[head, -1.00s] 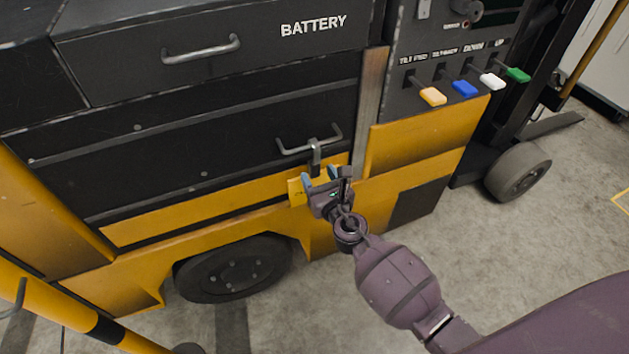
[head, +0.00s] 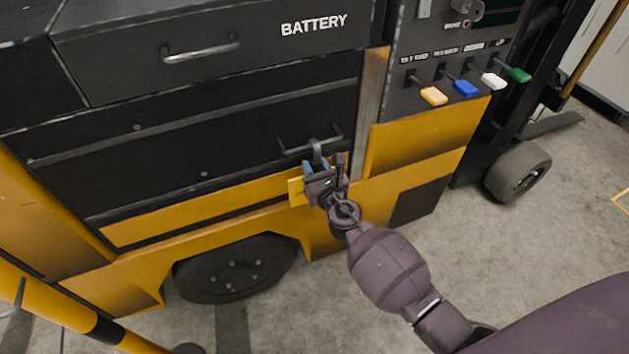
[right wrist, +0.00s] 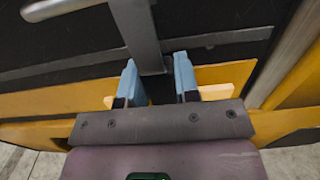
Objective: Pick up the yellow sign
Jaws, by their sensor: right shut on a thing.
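The yellow sign (head: 297,191) hangs below the grey handle of the lower black drawer, on a grey hook (head: 317,152) that goes over the handle. My right gripper (head: 323,172) is at the sign, just under the handle, and covers most of it. In the right wrist view, the blue fingertips (right wrist: 158,80) stand on both sides of the hanging piece and are shut on it. Yellow parts of the sign (right wrist: 216,92) show beside the fingers there. My left gripper is not in view.
The lower drawer handle (head: 296,147) is close above the gripper. The battery drawer (head: 215,45) is higher up. Coloured levers (head: 465,88) stick out to the right. A yellow and black striped bar (head: 75,318) crosses the lower left. Grey floor lies in front.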

